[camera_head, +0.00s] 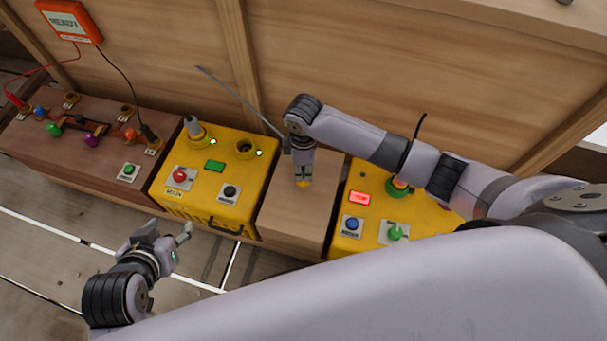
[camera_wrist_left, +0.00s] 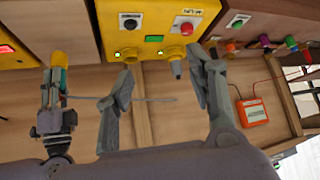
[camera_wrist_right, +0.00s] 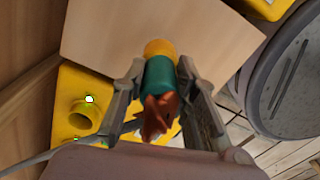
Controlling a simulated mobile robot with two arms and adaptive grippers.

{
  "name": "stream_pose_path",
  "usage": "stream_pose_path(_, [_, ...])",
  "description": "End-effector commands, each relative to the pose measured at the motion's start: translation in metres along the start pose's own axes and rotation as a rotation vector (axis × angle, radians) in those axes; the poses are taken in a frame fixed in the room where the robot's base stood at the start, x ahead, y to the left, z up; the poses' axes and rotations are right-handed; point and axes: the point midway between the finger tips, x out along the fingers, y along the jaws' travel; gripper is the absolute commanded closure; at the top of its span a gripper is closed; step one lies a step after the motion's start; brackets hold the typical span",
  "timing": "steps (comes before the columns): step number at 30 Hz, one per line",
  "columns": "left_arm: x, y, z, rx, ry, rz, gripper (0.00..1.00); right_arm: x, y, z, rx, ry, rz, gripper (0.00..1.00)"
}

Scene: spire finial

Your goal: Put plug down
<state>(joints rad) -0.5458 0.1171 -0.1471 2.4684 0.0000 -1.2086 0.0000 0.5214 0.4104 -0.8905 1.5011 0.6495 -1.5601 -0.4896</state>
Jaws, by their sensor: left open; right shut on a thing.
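The plug (camera_wrist_right: 158,85) has a green body, a yellow front end and a brown-orange rear. My right gripper (camera_wrist_right: 160,95) is shut around its body. In the head view my right gripper (camera_head: 302,165) is over the wooden block (camera_head: 285,215), with the plug's yellow end (camera_head: 303,182) pointing down at the block's top. Whether it touches the block I cannot tell. The left wrist view also shows the plug's yellow end (camera_wrist_left: 60,59). My left gripper (camera_head: 168,235) is open and empty in front of the left yellow box, apart from everything.
The left yellow box (camera_head: 226,192) has a grey plug (camera_head: 194,129) in one socket and an empty socket (camera_head: 245,147). The right yellow box (camera_head: 345,245) has a red display. A brown panel (camera_head: 90,165) stands left. A thin grey rod (camera_head: 235,98) extends from my right gripper.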

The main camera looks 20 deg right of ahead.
Motion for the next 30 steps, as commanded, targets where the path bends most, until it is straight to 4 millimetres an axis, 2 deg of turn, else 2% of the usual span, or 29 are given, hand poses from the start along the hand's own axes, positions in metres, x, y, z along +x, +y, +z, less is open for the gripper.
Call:
stream_pose_path(5, [0.004, 0.002, -0.016, 0.001, 0.078, 0.004, 0.5, 0.01, 0.0, 0.0, 0.0, -0.001, -0.001, 1.0])
stream_pose_path(12, [0.004, 0.008, -0.061, 0.005, 0.297, 0.017, 0.5, 0.033, 0.0, 0.0, 0.0, -0.001, 0.0, 1.0])
stream_pose_path(15, [0.002, 0.009, -0.071, 0.005, 0.346, 0.02, 0.5, 0.036, 0.0, -0.001, -0.001, 0.0, 0.001, 1.0])
stream_pose_path(27, [0.001, 0.01, -0.074, 0.005, 0.359, 0.021, 0.5, 0.039, 0.0, 0.0, -0.001, 0.0, 0.0, 1.0])
stream_pose_path(28, [0.001, 0.01, -0.074, 0.005, 0.359, 0.021, 0.5, 0.04, 0.0, 0.0, -0.001, -0.001, 0.0, 0.73])
stream_pose_path(30, [0.001, 0.01, -0.074, 0.005, 0.359, 0.021, 0.5, 0.04, 0.0, 0.0, -0.001, -0.001, 0.0, 0.68])
